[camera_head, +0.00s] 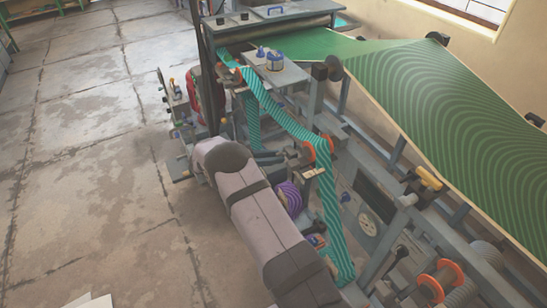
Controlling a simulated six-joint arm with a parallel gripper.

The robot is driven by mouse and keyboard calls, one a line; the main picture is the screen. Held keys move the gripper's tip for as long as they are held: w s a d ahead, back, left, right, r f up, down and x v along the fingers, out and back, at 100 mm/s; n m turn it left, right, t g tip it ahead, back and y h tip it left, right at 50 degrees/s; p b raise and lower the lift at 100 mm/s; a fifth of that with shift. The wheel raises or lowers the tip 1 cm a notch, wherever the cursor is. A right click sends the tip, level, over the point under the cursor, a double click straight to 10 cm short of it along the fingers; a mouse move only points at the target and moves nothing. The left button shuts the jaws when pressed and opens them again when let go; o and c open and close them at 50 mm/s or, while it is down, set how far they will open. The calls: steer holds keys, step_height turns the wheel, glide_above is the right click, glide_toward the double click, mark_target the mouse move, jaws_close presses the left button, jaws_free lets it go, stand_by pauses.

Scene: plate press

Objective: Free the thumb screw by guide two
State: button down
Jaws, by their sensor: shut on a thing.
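A teal striped web runs down over two orange-flanged guide rollers. The upper guide (230,76) is near the small table, and the lower guide (319,149) is in the middle of the view. I cannot read which one is guide two. My arm's pale link crosses the lower middle and hides part of the machine. What looks like my gripper (298,154), small and dark, reaches to the left side of the lower guide. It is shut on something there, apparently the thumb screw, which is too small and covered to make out. A beige tag or bar (314,173) sits just below.
A broad green patterned sheet (450,100) slopes along the right. A yellow handle (429,179) and another orange-flanged roller (441,281) stand at the lower right. Open concrete floor (80,160) lies left.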

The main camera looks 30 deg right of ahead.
steer(key=n+g+b, duration=0.1)
steer(key=n+b, duration=0.1)
steer(key=b, duration=0.1)
steer(key=n+g+b, duration=0.1)
steer(key=n+b, duration=0.1)
steer(key=b, duration=0.2)
steer(key=n+g+b, duration=0.2)
steer(key=b, duration=0.2)
steer(key=shift+w+f+n+h, duration=0.2)
steer(key=shift+w+n+h, duration=0.1)
steer(key=shift+h, duration=0.1)
steer(key=shift+r+g, duration=0.1)
steer(key=shift+g, duration=0.2)
steer(key=c, duration=1.9)
jaws_free()
steer(key=shift+o, duration=0.2)
steer(key=shift+r, duration=0.1)
step_height(320, 180, up, 10)
steer(key=shift+p, duration=0.3)
